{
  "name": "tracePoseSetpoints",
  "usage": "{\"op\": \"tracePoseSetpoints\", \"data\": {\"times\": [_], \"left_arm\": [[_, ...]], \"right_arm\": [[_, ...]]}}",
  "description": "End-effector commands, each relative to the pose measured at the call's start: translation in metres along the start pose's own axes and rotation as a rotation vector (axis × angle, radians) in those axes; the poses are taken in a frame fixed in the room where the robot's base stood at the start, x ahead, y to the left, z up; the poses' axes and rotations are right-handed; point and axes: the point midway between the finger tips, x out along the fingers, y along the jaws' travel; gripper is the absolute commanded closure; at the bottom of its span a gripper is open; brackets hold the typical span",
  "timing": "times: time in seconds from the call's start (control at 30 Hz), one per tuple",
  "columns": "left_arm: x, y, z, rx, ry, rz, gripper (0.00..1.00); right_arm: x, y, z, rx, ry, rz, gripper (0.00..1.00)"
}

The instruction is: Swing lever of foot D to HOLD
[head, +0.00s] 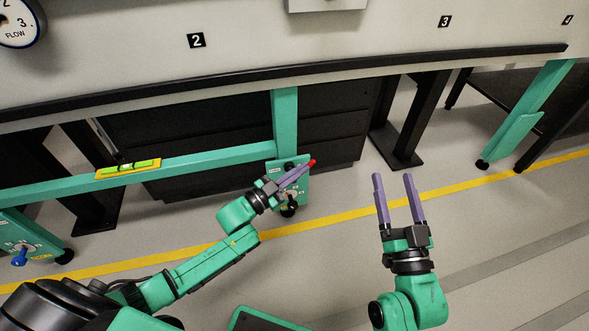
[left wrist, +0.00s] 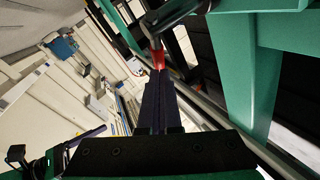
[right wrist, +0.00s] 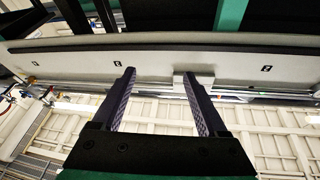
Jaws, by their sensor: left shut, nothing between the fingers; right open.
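A green foot plate (head: 301,190) stands at the bottom of a green post, with a red-tipped lever (head: 312,162) on it. Its lettering is too small to read, so I cannot tell whether it is foot D. My left gripper (head: 304,169) is shut and empty in front of this plate, its fingertips at the red tip. In the left wrist view the red tip (left wrist: 157,58) sits right at the end of the shut fingers (left wrist: 156,76); contact is unclear. My right gripper (head: 393,176) is open and empty over the floor to the right; its spread fingers show in the right wrist view (right wrist: 157,75).
Another green foot plate (head: 28,240) with a blue lever (head: 19,257) stands at far left. A yellow spirit level (head: 128,168) lies on the green crossbar (head: 215,157). A black-edged bench (head: 300,68) runs above. Dark legs (head: 408,125) stand behind; floor around my right gripper is clear.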

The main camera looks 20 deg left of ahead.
Motion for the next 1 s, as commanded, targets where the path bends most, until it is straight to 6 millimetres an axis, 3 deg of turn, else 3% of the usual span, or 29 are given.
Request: {"op": "tracePoseSetpoints", "data": {"times": [0.3,0.6,0.8,1.0], "left_arm": [[0.002,0.001,-0.001,0.014,-0.029,0.014,1.00],[0.004,0.001,-0.001,0.027,-0.056,0.026,1.00],[0.004,0.002,0.000,0.033,-0.069,0.032,1.00],[0.004,0.002,0.001,0.035,-0.072,0.034,1.00]], "right_arm": [[-0.051,-0.003,0.080,0.073,-0.268,0.036,0.24],[-0.115,-0.013,0.142,0.141,-0.504,0.065,0.24],[-0.151,-0.021,0.168,0.177,-0.615,0.078,0.24],[-0.161,-0.023,0.174,0.186,-0.644,0.081,0.24]]}}
